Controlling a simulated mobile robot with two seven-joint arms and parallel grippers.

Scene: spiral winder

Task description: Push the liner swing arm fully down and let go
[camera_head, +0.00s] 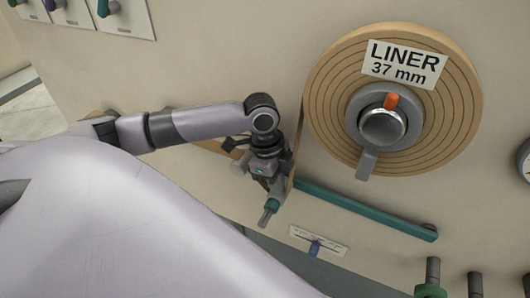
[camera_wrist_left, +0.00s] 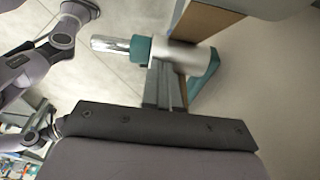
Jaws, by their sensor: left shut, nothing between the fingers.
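The liner swing arm (camera_head: 365,210) is a teal bar on the machine face in the head view, running from a pivot at right up-left to my left gripper. At its free end is a silver roller (camera_wrist_left: 185,57) with a teal collar (camera_head: 272,205); the collar also shows in the left wrist view (camera_wrist_left: 140,50). My left gripper (camera_head: 272,182) is shut and empty, its fingertips (camera_wrist_left: 163,70) close against the roller. I cannot tell whether they touch. The gripper hides part of the arm's free end. My right gripper is not in view.
The liner roll (camera_head: 455,120), labelled LINER 37 mm, stands right of my left gripper. A brown web (camera_head: 298,145) runs from it down to the roller. A small scale plate with a blue marker (camera_head: 315,247) sits below the arm.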

